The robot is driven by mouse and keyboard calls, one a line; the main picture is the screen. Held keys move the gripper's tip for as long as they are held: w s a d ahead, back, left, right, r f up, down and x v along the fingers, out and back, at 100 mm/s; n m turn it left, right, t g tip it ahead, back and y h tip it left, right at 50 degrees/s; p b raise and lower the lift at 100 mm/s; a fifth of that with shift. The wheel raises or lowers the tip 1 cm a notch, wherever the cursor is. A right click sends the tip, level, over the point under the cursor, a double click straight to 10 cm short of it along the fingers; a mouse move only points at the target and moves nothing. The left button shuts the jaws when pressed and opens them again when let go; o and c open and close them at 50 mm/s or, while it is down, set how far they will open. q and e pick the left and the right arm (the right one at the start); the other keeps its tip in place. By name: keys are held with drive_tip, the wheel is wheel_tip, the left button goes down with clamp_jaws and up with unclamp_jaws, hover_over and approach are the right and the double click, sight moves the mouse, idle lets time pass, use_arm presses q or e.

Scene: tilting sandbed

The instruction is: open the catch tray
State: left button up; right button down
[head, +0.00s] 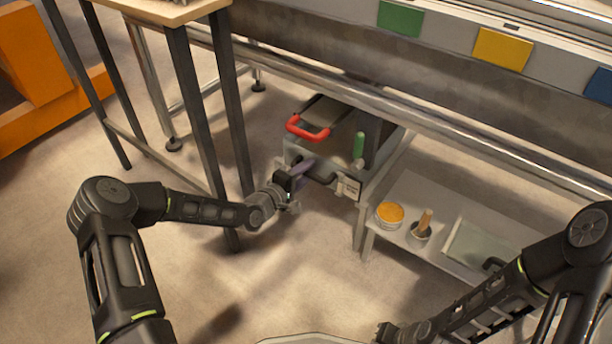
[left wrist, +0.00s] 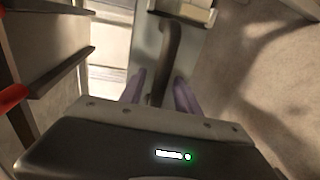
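The catch tray (head: 293,156) is a grey drawer-like box under the sandbed, with a pale label on its front. Its dark bar handle (head: 322,174) sticks out from the front, and the handle also shows in the left wrist view (left wrist: 168,48). My left gripper (head: 303,172) is at the handle. In the left wrist view its two purple fingers (left wrist: 160,92) stand on either side of the handle's near end, with gaps visible, so it looks open. My right gripper (head: 388,332) is low at the bottom edge, far from the tray; its fingers are unclear.
A red handle (head: 308,131) and a green grip (head: 358,146) are above the tray. A low grey shelf (head: 405,187) at the right holds an orange-topped jar (head: 389,213) and a cup with a wooden handle (head: 421,229). Table legs (head: 192,105) stand left. Floor in front is clear.

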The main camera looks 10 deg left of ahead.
use_arm(q)
drive_tip(key=shift+w+d, duration=0.1)
drive_tip(key=shift+w, duration=0.05)
drive_tip(key=shift+c, duration=0.3)
clamp_jaws()
idle(1.1)
